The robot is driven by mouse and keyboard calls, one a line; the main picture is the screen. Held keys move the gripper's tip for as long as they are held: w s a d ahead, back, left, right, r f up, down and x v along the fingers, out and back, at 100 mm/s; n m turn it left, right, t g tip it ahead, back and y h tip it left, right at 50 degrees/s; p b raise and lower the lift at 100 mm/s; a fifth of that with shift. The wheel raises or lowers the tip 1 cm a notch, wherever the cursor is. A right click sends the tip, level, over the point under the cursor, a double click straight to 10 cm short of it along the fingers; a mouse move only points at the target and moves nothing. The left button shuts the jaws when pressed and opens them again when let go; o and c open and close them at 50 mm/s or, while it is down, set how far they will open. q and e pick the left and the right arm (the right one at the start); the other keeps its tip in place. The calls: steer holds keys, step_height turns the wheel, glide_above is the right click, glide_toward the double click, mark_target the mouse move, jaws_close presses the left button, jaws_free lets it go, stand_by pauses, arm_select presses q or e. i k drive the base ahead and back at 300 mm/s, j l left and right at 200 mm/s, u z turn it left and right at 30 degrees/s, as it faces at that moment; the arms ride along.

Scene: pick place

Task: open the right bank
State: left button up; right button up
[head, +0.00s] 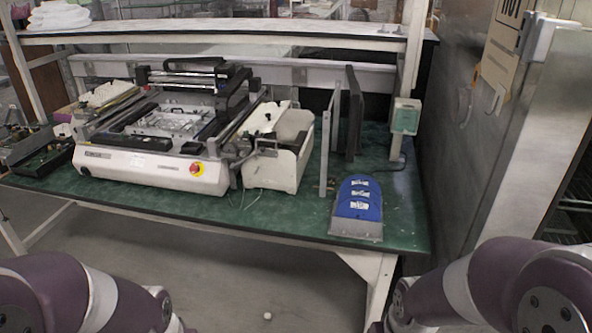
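A white pick-and-place machine (150,165) stands on the green workbench, left of the picture's middle. A white unit (277,165) at the machine's right side has a raised, rounded white part and thin wires hanging at its front. I take this unit for the right bank, but I cannot tell for sure. I cannot tell from this distance whether it is open or shut. Parts of both my arms show in the bottom corners, well short of the bench. Neither gripper is in view.
A blue-topped device (358,198) sits near the bench's (290,218) front right edge. Upright dark panels (354,110) stand behind it, beside a green-and-white box (405,116). A shelf (220,28) spans above the bench. A tall metal cabinet (500,130) stands at the right.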

mark_target(282, 165)
steer(key=i+j+z, duration=0.1)
steer(key=z, duration=0.3)
steer(key=i+j+z, duration=0.15)
steer(key=z, duration=0.2)
steer(key=i+j+z, duration=0.15)
steer(key=z, duration=0.25)
steer(key=i+j+z, duration=0.15)
steer(key=z, duration=0.2)
steer(key=j, duration=0.1)
